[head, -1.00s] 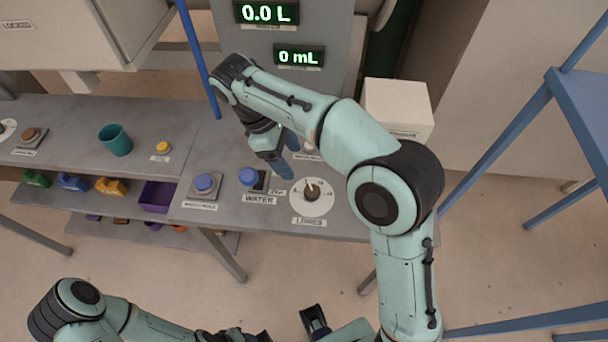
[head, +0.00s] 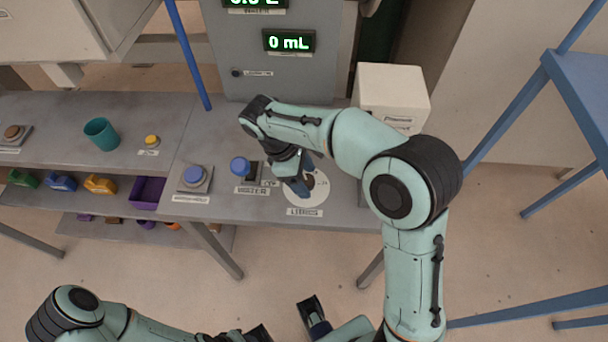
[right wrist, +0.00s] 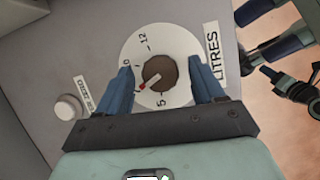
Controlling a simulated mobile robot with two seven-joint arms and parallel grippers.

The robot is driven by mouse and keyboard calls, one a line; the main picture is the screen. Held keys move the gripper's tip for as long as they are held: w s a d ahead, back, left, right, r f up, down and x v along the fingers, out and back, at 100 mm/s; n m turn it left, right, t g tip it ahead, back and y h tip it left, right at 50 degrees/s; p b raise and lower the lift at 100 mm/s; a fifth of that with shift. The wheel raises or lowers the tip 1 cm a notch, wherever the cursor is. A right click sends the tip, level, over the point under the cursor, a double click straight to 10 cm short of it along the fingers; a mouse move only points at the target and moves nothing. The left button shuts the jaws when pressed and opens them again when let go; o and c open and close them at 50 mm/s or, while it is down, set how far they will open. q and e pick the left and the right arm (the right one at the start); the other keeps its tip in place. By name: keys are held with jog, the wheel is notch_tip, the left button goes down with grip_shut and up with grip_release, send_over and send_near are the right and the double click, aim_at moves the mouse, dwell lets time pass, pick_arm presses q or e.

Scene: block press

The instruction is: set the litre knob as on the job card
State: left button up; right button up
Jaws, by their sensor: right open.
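The litre knob (right wrist: 160,73) is brown and sits on a round white dial (right wrist: 178,40) with a LITRES label. Its red mark points to the lower left in the right wrist view, between the 0 and the 5. In the head view the dial (head: 312,196) is partly hidden by my right gripper (head: 300,182). In the right wrist view my right gripper (right wrist: 160,72) is open, one blue finger on each side of the knob, with gaps visible. I cannot make out contact. My left arm is low in the head view; its fingers are unclear. I see no readable job card.
A WATER switch with a blue knob (head: 240,166) and a blue button (head: 193,175) stand left of the dial. A white box (head: 390,97) stands behind it to the right. The lower display (head: 289,41) reads 0 mL. A teal cup (head: 101,133) stands farther left.

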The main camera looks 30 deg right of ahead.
jog(key=c, duration=1)
jog(key=shift+c, duration=0.2)
pick_arm(q)
jog(key=shift+r, duration=0.15)
